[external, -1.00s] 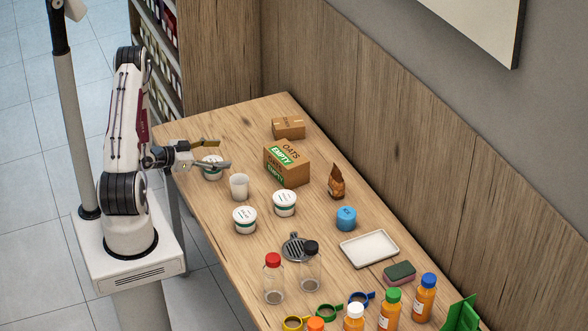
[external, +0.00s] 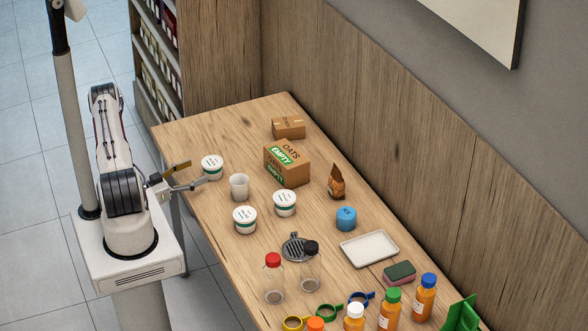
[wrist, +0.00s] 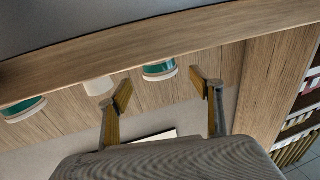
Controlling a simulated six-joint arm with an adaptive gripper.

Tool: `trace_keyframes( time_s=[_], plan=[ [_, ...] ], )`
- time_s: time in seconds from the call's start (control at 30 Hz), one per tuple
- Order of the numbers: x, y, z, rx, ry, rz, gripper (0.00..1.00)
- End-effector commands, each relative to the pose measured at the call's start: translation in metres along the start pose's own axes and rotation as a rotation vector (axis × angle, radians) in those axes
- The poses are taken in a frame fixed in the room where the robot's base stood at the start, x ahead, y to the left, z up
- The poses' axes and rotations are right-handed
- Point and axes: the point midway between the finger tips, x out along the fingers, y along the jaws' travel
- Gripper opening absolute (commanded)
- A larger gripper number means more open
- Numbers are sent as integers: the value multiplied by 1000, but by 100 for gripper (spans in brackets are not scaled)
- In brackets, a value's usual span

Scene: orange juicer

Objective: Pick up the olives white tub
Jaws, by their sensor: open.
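Three white tubs with green bands stand upright on the table; their labels are too small to read, so I cannot tell which is olives. One tub (external: 212,168) is near the left table edge, one (external: 245,220) is nearer the front, and one (external: 285,203) is towards the middle. My gripper (external: 199,172) is open and empty at the left table edge, just short of the first tub. In the wrist view, which is upside down, a tub (wrist: 160,71) shows between and beyond the fingertips (wrist: 160,88). Another tub (wrist: 22,108) is at the left edge.
A white cup (external: 239,187) stands close to the first tub. An oats box (external: 287,164) and a small carton (external: 288,128) are behind. A blue container (external: 346,218), a white tray (external: 369,249) and several bottles occupy the right and front.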

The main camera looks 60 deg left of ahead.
Motion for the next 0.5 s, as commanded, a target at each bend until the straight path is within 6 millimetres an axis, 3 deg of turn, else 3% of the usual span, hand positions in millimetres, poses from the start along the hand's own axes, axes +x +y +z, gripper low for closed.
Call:
trace_keyframes(
  time_s=[0.5],
  plan=[
    [5,0,0,0,0,2,65]
  ],
)
